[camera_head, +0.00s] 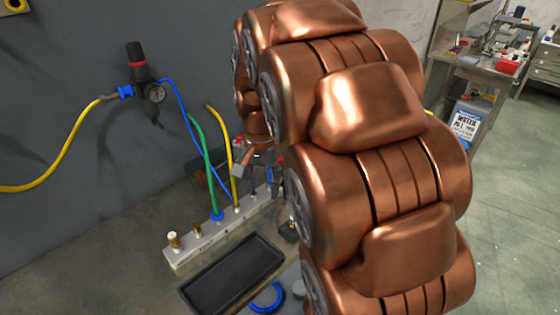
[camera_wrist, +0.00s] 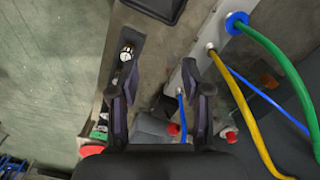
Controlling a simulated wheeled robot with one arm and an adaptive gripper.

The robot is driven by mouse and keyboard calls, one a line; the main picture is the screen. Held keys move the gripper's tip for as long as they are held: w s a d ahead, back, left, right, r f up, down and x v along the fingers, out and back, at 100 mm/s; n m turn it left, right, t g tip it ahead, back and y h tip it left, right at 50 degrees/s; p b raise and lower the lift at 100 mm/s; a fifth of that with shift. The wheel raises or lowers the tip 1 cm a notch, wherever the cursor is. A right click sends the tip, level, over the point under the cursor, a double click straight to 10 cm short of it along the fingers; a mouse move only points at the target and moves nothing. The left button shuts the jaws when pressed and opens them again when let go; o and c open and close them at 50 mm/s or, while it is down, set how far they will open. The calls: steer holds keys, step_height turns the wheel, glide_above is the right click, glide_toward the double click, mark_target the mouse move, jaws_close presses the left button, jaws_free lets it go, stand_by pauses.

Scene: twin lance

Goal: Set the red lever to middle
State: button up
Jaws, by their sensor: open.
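My gripper (camera_wrist: 160,72) is open in the wrist view, its two dark fingers apart with bare grey bench between their tips. A small red tip (camera_wrist: 173,129) shows between the finger bases, close to the palm, beside a grey block. A blue lever-like piece (camera_wrist: 181,105) stands just above it. Another red piece (camera_wrist: 231,136) lies right of the right finger. I cannot tell which red piece is the red lever, nor its setting. In the head view, a red piece (camera_head: 238,140) and blue piece (camera_head: 270,175) show beside my copper arm, which hides most of that area.
A grey manifold bar (camera_head: 185,255) carries green, blue and yellow hoses. A black tray (camera_head: 235,275) lies before it, near a blue ring (camera_head: 266,297). Hoses crowd the gripper's right side.

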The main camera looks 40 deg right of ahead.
mark_target(281, 162)
steer(key=w+d+m, duration=0.2)
steer(key=w+d, duration=0.2)
steer(key=w+d+m, duration=0.3)
steer(key=d, duration=0.2)
steer(key=w+d+m+t, duration=0.1)
steer(key=w+d+m, duration=0.1)
steer(key=w+d, duration=0.2)
steer(key=shift+w+d+f, duration=0.3)
steer(key=shift+w+d, duration=0.05)
steer(key=shift+d, duration=0.3)
steer(key=shift+w+d+f+p, duration=0.15)
steer(key=shift+f+p, duration=0.55)
steer(key=shift+f, duration=1.25)
steer(key=shift+w+a+f+p, duration=0.15)
steer(key=shift+f+p, duration=0.55)
steer(key=shift+f, duration=1.25)
steer(key=shift+d, duration=0.1)
jaws_close()
